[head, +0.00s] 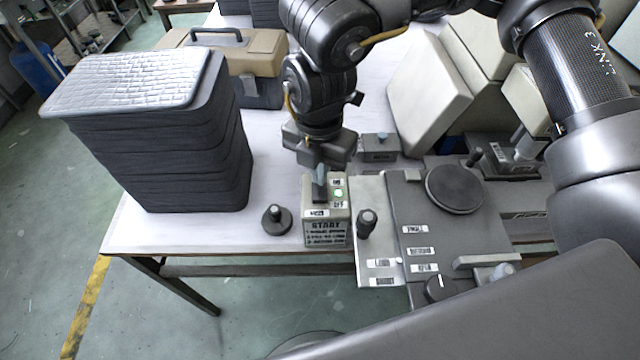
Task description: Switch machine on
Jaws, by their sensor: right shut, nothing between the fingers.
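A small beige switch box (325,229) marked START stands near the front edge of the white table. Its top carries ON and OFF labels and a lit green lamp (339,194). My right gripper (319,186) points down over the top of the box, its fingers shut and empty. The fingertips are at the switch on the box top and hide it, so I cannot tell the lever's position or whether they touch it. The grey machine panel (440,235) with a round dark disc stands to the right of the box. My left gripper is not in view.
A tall stack of dark trays (160,150) fills the table's left side. A tan toolbox (255,50) stands behind it. A black knob (277,218) is left of the switch box. Beige panels (430,90) lean at the back right. Some white table (185,232) is bare at front left.

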